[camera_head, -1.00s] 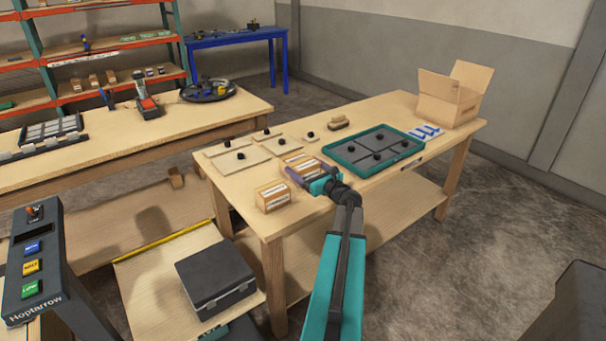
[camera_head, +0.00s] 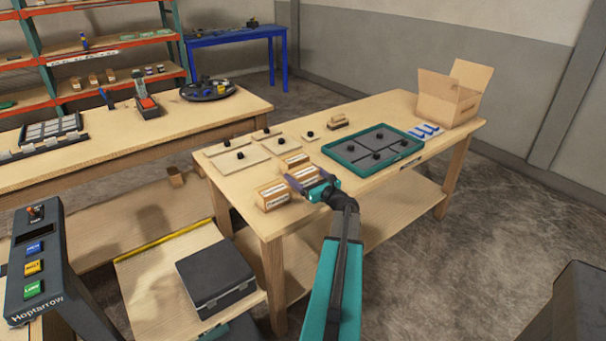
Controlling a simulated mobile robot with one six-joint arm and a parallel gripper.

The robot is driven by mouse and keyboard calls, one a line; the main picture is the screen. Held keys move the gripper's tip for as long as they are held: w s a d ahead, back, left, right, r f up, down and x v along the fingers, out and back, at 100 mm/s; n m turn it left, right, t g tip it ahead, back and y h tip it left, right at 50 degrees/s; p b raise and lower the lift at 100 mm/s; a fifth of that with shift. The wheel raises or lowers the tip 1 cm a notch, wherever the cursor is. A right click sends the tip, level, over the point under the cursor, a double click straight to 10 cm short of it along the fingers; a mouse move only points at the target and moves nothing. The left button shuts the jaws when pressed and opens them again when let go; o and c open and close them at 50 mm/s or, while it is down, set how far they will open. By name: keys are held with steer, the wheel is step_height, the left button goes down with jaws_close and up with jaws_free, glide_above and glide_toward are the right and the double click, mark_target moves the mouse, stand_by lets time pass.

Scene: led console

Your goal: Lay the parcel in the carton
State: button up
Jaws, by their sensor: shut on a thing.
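My gripper (camera_head: 308,183) is over the near left part of the wooden table, its purple fingers shut on a small brown parcel (camera_head: 304,173) with a pale label. I cannot tell whether this parcel touches the table. A similar parcel (camera_head: 272,194) sits just left of the gripper, and another (camera_head: 295,160) just behind it. The open cardboard carton (camera_head: 447,109) stands at the table's far right end with flaps raised; its inside floor is hidden.
A teal-rimmed tray (camera_head: 335,152) with black knobs lies between gripper and carton. Flat boards (camera_head: 238,159) with black knobs lie at the back left, a brown block (camera_head: 338,123) behind the tray, and blue-white items (camera_head: 426,130) beside the carton. The table's front edge (camera_head: 350,195) is close.

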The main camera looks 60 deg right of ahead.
steer(key=shift+f, duration=0.15)
steer(key=o, duration=1.2)
steer(key=shift+r, duration=0.2)
steer(key=shift+b+v, duration=1.05)
steer(key=shift+v, duration=4.95)
